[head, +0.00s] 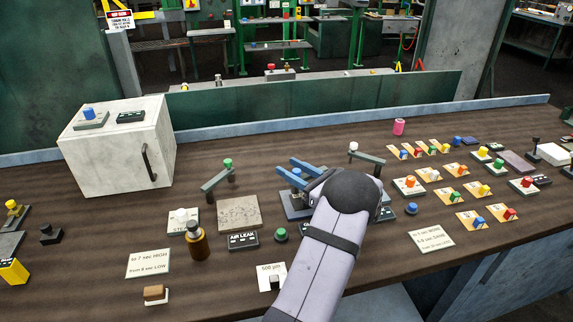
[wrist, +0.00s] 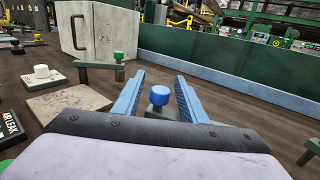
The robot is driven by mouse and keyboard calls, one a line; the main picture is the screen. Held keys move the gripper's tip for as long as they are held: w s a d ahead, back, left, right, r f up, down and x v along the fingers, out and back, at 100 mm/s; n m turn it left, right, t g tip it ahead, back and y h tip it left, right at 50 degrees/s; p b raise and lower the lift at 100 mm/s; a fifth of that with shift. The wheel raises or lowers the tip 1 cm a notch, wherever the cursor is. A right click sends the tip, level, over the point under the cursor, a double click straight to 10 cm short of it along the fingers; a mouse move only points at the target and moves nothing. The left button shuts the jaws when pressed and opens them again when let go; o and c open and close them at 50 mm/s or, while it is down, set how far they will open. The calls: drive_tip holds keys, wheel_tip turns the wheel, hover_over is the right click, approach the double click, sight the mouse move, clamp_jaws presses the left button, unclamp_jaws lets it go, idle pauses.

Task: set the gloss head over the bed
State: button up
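My gripper (head: 284,164) is open, its two blue fingers pointing toward the back left. A blue knob (head: 296,172) on a dark base plate (head: 291,207) stands between the fingers, with a gap on each side in the wrist view (wrist: 159,95). I cannot tell which part is named the gloss head or the bed. Left of the gripper, a grey swing arm with a green knob (head: 228,162) stands behind a flat stone-like slab (head: 239,212). Right of it, another grey arm (head: 367,157) carries a white knob. My arm hides part of the base plate.
A white cabinet (head: 117,150) stands at the back left. A brown bottle (head: 196,243), an AIR LEAK label (head: 243,240) and a green button (head: 281,234) are nearby. Several coloured knobs on plates crowd the right side. A low green wall (head: 320,93) runs along the back.

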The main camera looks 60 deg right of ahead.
drive_tip(key=shift+x, duration=1.05)
clamp_jaws()
drive_tip(key=shift+s+a+f+n+y+b, duration=0.1)
drive_tip(key=shift+s+a+n+y+b, duration=0.15)
drive_tip(key=shift+y, duration=0.25)
drive_tip(key=shift+s+f+n+y+b, duration=0.1)
drive_tip(key=shift+s+n+y, duration=0.05)
drive_tip(key=shift+n+y, duration=0.3)
drive_tip(key=shift+s+a+r+n+y+b, duration=0.15)
drive_tip(key=shift+s+a+n+y, duration=0.25)
drive_tip(key=shift+y, duration=0.35)
drive_tip(key=shift+s+a+n+y+b, duration=0.25)
drive_tip(key=shift+n+y, duration=0.2)
drive_tip(key=shift+y, duration=0.3)
drive_tip(key=shift+s+a+r+n+y+b, duration=0.1)
drive_tip(key=shift+s+a+n+y, duration=0.1)
drive_tip(key=shift+s+n+y, duration=0.4)
drive_tip(key=shift+w+f, duration=0.1)
drive_tip(key=shift+w, duration=0.1)
unclamp_jaws()
drive_tip(key=shift+m, duration=0.25)
